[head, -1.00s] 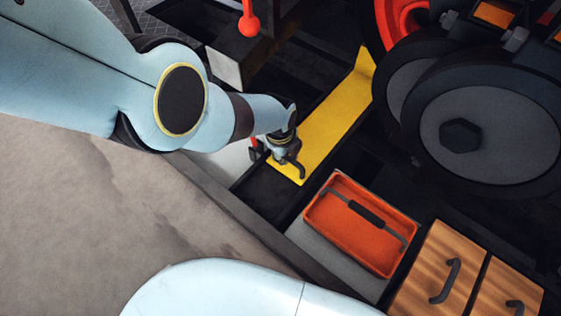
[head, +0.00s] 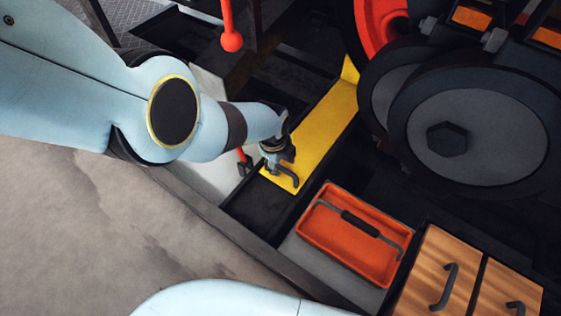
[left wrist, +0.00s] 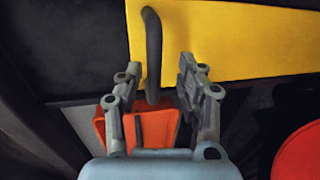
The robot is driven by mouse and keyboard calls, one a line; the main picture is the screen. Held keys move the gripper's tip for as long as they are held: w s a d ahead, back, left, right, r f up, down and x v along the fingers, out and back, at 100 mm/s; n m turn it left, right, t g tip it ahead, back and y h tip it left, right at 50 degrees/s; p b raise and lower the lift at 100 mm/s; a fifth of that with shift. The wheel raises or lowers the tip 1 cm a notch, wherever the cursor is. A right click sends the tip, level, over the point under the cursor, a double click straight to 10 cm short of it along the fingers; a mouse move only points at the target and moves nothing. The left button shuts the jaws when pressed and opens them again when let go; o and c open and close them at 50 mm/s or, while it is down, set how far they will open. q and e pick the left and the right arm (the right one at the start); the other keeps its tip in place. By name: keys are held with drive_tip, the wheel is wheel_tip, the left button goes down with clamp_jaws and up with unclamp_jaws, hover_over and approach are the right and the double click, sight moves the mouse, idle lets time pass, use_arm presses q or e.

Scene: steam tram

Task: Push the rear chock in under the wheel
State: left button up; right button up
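The chock (head: 318,120) is a long yellow piece lying along a dark channel beside the wheels. Its raised far end (head: 350,72) meets the edge of a dark wheel disc in the head view, which hides part of it. A dark curved handle (head: 289,180) stands at its near end. My left gripper (head: 280,158) is at this handle. In the left wrist view the handle (left wrist: 153,55) stands between my gripper's two parted fingers (left wrist: 158,78), with gaps on both sides, over the yellow chock (left wrist: 240,40). My right gripper is not in view.
The big wheel disc (head: 480,125) is at the right. An orange tool tray (head: 325,218) with a dark handle sits just nearer than the chock, beside wooden drawers (head: 425,275). A red-knobbed lever (head: 231,41) hangs at the top. Dark channel floor (head: 255,205) lies free at the near end.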

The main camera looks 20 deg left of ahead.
use_arm(q)
drive_tip(key=shift+s, duration=0.1)
drive_tip(key=v, duration=0.7)
drive_tip(key=shift+r, duration=0.2)
idle(0.7)
